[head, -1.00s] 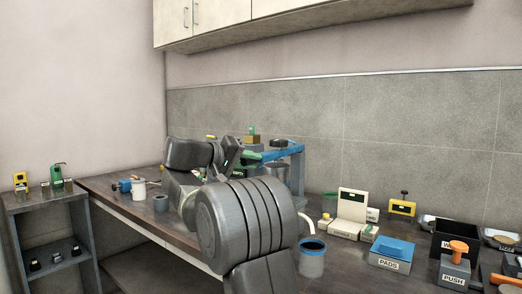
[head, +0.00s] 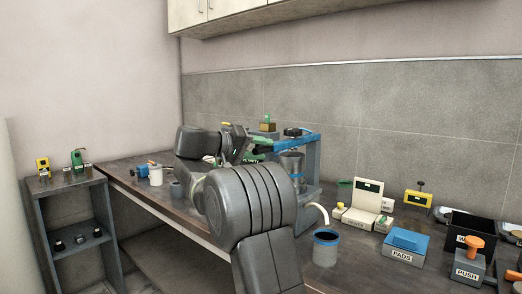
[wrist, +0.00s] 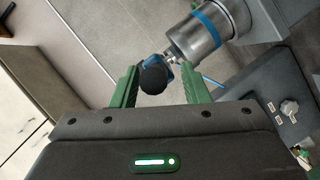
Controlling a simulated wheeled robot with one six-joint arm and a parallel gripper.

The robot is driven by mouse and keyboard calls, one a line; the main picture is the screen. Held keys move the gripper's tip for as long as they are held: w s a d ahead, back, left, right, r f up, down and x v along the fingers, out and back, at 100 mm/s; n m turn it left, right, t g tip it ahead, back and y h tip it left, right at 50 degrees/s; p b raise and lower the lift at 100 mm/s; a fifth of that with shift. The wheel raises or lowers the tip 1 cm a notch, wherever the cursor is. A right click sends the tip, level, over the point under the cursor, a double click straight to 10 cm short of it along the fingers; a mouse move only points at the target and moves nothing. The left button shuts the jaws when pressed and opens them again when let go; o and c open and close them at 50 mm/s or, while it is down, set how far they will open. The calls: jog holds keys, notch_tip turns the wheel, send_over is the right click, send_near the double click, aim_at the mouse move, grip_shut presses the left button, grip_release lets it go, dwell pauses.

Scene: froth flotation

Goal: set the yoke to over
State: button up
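The flotation machine has a blue top arm (head: 290,142) and a steel cell with a blue band (head: 292,165). In the wrist view the banded steel cylinder (wrist: 203,32) is at the top. A round black knob (wrist: 153,78) with a blue part behind it shows below it. I take this to be the yoke's handle, but cannot be sure. My gripper (wrist: 159,68) is open, its green fingers on either side of the knob with a visible gap to each. In the head view my gripper (head: 247,148) is left of the machine, partly hidden by my arm.
A blue-rimmed cup (head: 326,248), a cream instrument (head: 366,196) and a PADS box (head: 402,247) stand on the bench to the right. A white cup (head: 155,176) is on the left. A low shelf (head: 75,215) stands beyond the bench's left end.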

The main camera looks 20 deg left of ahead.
jog(key=shift+s, duration=0.1)
jog(key=p+v, duration=0.1)
jog(key=v, duration=1.2)
jog(key=shift+s+a, duration=0.15)
jog(key=shift+s, duration=0.15)
jog(key=b+x, duration=0.1)
jog(key=x, duration=1.2)
jog(key=shift+w+d, duration=0.25)
jog(key=shift+w, duration=0.05)
jog(key=shift+f, duration=0.1)
jog(key=shift+d, duration=0.1)
